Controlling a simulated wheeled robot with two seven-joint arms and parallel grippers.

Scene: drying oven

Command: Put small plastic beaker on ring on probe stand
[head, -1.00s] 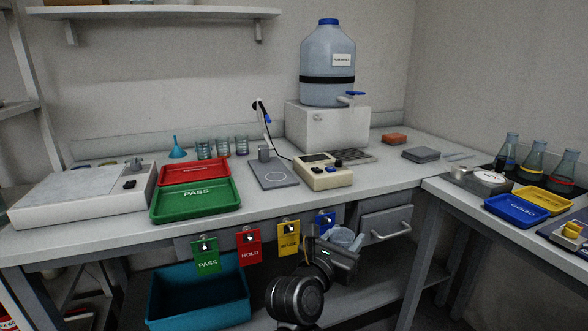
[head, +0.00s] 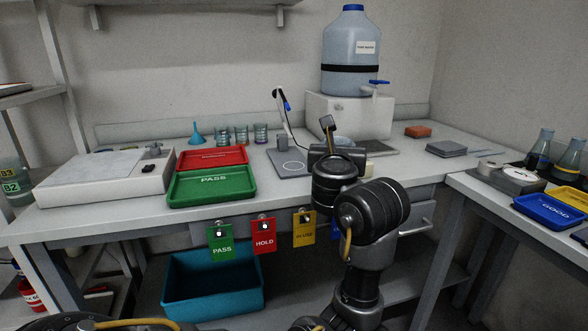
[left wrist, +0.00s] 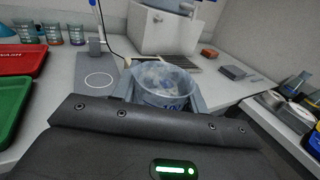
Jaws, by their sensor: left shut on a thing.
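The small plastic beaker (left wrist: 165,86) is clear, with its open rim up in the left wrist view. My left gripper (left wrist: 163,98) is shut on it, one finger on each side. In the head view my left gripper (head: 338,143) is above the bench front, and its wrist hides most of the beaker. The probe stand (head: 287,163) is a grey plate with an upright probe. Its white ring (head: 293,168) lies flat and empty, left of the gripper. The ring also shows in the left wrist view (left wrist: 99,80), left of the beaker. My right gripper is not in view.
The green PASS tray (head: 212,188) and red tray (head: 212,158) lie left of the stand. Glass beakers (head: 242,135) stand behind. The meter (head: 369,172) is mostly hidden behind my arm. The water carboy (head: 351,50) stands at the back. Tags hang from the bench front.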

